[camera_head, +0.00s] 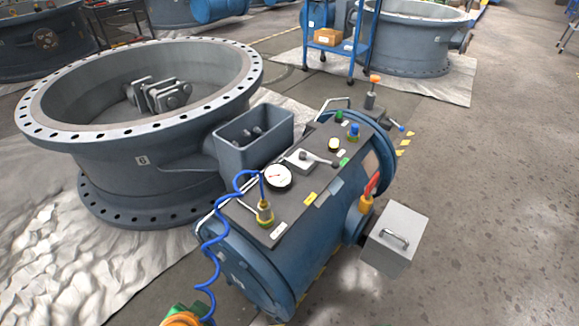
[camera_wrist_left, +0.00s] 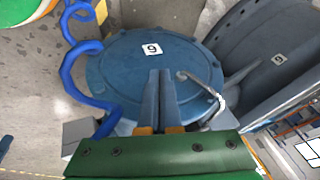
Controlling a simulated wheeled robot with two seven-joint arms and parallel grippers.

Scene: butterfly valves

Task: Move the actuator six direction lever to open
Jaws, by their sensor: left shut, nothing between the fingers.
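Blue actuator six (camera_head: 330,225) lies in the middle of the head view, with a dark control panel (camera_head: 325,180) on top. On the panel, a lever (camera_head: 320,159) with a dark tip comes off a pale plate and points right, beside a small green label (camera_head: 344,162). The actuator's round end cap (camera_wrist_left: 115,75) fills the left wrist view, its number plate upside down. My left gripper (camera_wrist_left: 160,72) is shut and empty in front of the cap; any gap between them cannot be judged. My right gripper is not in view.
The panel holds a pressure gauge (camera_head: 278,177), a blue knob (camera_head: 354,131) and a brass fitting (camera_head: 265,213). A coiled blue hose (camera_head: 212,240) hangs off the near end. A red handle (camera_head: 371,184) and grey box (camera_head: 395,240) are at right. A large valve ring (camera_head: 150,170) stands left; right floor is free.

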